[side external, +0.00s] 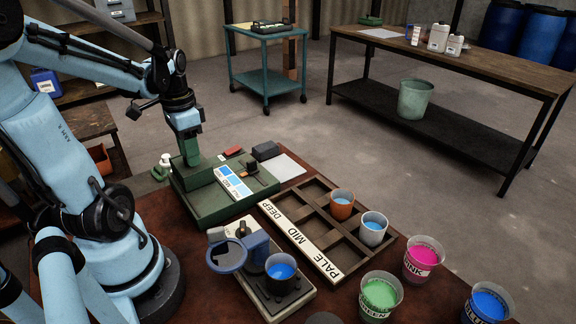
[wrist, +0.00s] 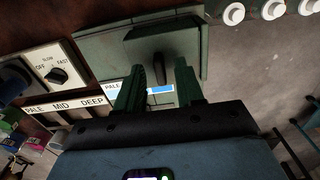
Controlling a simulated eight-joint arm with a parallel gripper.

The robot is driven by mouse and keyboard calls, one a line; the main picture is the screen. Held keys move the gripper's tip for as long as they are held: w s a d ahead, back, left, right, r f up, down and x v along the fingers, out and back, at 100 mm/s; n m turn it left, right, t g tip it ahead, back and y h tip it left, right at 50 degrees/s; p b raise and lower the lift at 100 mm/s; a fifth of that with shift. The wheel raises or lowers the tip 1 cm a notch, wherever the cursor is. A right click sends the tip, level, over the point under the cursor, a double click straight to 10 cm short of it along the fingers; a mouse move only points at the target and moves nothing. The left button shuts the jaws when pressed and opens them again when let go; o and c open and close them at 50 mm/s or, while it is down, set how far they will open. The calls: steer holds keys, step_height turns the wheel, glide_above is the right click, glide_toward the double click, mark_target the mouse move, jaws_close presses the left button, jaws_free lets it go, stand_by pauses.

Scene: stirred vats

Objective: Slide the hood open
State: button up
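A green box with a flat green hood panel (wrist: 110,45) fills the top of the wrist view; the box also stands on the brown table in the side view (side external: 208,207). A dark upright handle (wrist: 158,68) rises from the panel. My gripper (wrist: 160,72) is open, with its two green fingers apart, one on each side of the handle as seen from the wrist. I cannot tell whether either finger touches it. In the side view my gripper (side external: 191,158) points down at the back left of the box and hides what is under it. A blue-shaded card (side external: 232,183) lies on the box.
A stirrer (side external: 246,250) with a blue-filled cup stands in front of the box. A wooden rack (side external: 325,192) marked PALE, MID, DEEP holds two cups on the right. Cups of green (side external: 380,295), pink (side external: 423,260) and blue (side external: 488,303) stand near the table edge.

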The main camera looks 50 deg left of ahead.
jaws_close()
stand_by(1.4)
